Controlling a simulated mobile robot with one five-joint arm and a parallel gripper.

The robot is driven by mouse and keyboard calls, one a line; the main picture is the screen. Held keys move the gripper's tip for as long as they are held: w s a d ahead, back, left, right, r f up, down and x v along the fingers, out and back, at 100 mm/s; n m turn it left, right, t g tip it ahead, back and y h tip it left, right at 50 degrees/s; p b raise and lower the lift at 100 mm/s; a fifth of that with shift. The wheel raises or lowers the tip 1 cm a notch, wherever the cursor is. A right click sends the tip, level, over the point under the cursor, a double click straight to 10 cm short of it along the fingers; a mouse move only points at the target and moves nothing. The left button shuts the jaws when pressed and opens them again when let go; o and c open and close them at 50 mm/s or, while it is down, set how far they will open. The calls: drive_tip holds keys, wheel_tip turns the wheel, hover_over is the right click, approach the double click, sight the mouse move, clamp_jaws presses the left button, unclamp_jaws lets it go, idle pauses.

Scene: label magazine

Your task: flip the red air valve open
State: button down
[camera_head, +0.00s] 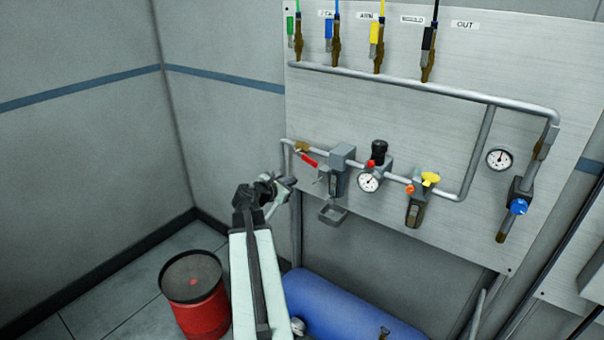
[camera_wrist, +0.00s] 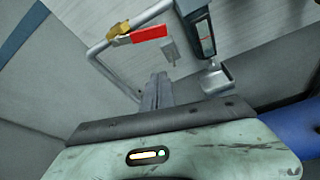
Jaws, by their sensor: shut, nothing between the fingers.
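The red air valve has a brass body (camera_head: 302,147) on the grey pipe at the left of the panel, and a red lever (camera_head: 308,160) slanting down to the right. In the wrist view the red lever (camera_wrist: 149,34) extends right from the brass body (camera_wrist: 119,30). My gripper (camera_head: 290,182) is below and slightly left of the lever in the head view, apart from it. In the wrist view my gripper (camera_wrist: 158,78) is shut and empty, its tips pointing up below the lever with a visible gap. The lever is unobstructed in both views.
A grey filter unit (camera_head: 338,170) with a small tray (camera_head: 332,214) below it stands right of the valve. A gauge (camera_head: 368,182) is farther right. A red drum (camera_head: 200,310) and a blue tank (camera_head: 345,308) are on the floor below.

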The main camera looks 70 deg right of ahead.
sight(311, 163)
drive_tip(key=b+x, duration=0.3)
drive_tip(key=x, duration=0.7)
drive_tip(key=r+p, duration=0.2)
drive_tip(key=s+r+p, duration=0.1)
drive_tip(key=r+p, duration=0.1)
drive_tip(key=shift+a, duration=0.35)
drive_tip(key=shift+f, duration=0.1)
drive_tip(key=r+p, duration=0.1)
drive_tip(key=r+n+g+p, duration=0.1)
drive_tip(key=shift+s+r+n+p, duration=0.15)
drive_tip(key=shift+s+n+p, duration=0.15)
drive_tip(key=shift+s, duration=0.05)
drive_tip(key=shift+a, duration=0.1)
